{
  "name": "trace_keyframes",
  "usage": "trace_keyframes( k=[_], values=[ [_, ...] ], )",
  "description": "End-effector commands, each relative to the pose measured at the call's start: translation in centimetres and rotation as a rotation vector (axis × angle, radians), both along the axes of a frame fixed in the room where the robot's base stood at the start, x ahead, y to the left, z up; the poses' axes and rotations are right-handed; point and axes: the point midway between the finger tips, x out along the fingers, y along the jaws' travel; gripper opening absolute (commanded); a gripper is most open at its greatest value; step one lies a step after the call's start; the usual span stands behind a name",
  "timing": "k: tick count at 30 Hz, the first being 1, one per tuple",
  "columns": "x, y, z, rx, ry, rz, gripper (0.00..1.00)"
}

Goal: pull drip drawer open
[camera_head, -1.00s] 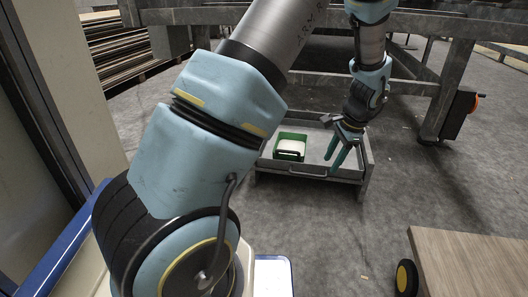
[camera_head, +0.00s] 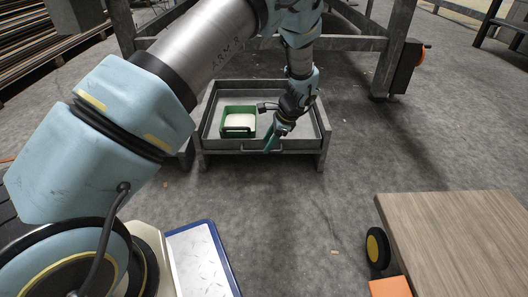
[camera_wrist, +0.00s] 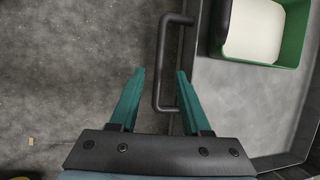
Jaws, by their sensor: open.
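The drip drawer (camera_head: 215,145) is a shallow grey metal tray low under the machine frame, with its inside visible from above. Its dark bar handle (camera_wrist: 161,60) stands out from the front wall. My gripper (camera_head: 269,147) is at the drawer front, pointing down at the handle. In the wrist view, the open green fingers of my gripper (camera_wrist: 160,72) stand on either side of the handle bar, with gaps showing. One finger is on the floor side and the other is between bar and drawer wall. In the head view, the gripper partly hides the handle.
A green bin (camera_head: 224,122) with a white block or filling sits inside the drawer; it also shows in the wrist view (camera_wrist: 300,40). A wooden-topped cart (camera_head: 455,240) with a yellow-hubbed wheel stands at right front. The floor (camera_head: 300,205) before the drawer is clear.

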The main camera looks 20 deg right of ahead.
Motion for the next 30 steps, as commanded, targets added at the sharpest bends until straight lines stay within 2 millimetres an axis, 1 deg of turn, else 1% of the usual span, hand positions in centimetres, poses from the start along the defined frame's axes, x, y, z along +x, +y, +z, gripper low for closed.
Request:
trace_keyframes(
  k=[1, 6, 17, 30],
  values=[
    [0.3, 0.3, -1.1, 0.001, 0.000, 0.001, 0.47],
    [0.8, 0.7, -2.4, 0.001, 0.000, 0.001, 0.47],
    [1.0, 0.8, -2.6, 0.000, 0.000, 0.001, 0.47],
    [0.9, 0.8, -2.6, 0.000, 0.000, 0.001, 0.00]
  ],
)
